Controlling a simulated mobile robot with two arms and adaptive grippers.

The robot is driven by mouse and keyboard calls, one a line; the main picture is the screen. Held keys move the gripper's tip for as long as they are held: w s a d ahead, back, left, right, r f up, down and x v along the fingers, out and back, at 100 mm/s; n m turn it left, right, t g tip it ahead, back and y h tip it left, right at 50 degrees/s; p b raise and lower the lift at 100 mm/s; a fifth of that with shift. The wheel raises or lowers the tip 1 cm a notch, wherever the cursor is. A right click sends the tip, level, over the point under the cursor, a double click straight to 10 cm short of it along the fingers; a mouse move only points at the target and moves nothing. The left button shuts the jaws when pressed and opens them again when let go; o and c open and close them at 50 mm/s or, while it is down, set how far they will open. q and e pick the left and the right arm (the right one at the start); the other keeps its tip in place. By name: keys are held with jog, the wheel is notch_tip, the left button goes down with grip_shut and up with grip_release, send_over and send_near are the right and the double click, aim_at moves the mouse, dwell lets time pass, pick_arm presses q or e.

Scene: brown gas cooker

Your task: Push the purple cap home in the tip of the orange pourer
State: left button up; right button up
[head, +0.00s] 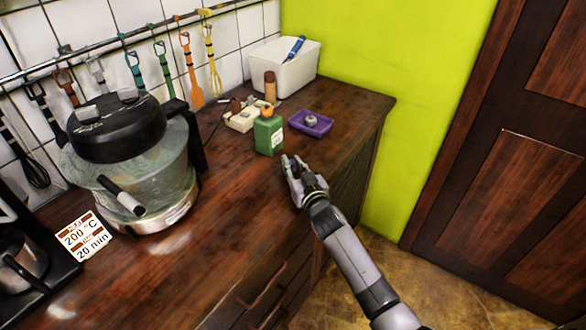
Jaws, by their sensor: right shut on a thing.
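The green bottle (268,135) stands upright on the wooden worktop. The orange pourer (267,110) sits on top of it, pointing up. My right gripper (291,161) is in front of the bottle and a little to its right, low over the worktop near its front edge and apart from the bottle. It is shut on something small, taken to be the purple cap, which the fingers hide. I make out no purple cap on the pourer or loose on the worktop. My left gripper is not in view.
A purple tray (325,125) holding a small grey object lies right of the bottle. A pale block (241,120), a brown-orange cylinder (270,86) and a white bin (262,68) stand behind. A glass-bowl cooker (125,175) stands left.

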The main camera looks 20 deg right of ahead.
notch_tip(320, 180, up, 19)
jog(key=shift+f, duration=0.2)
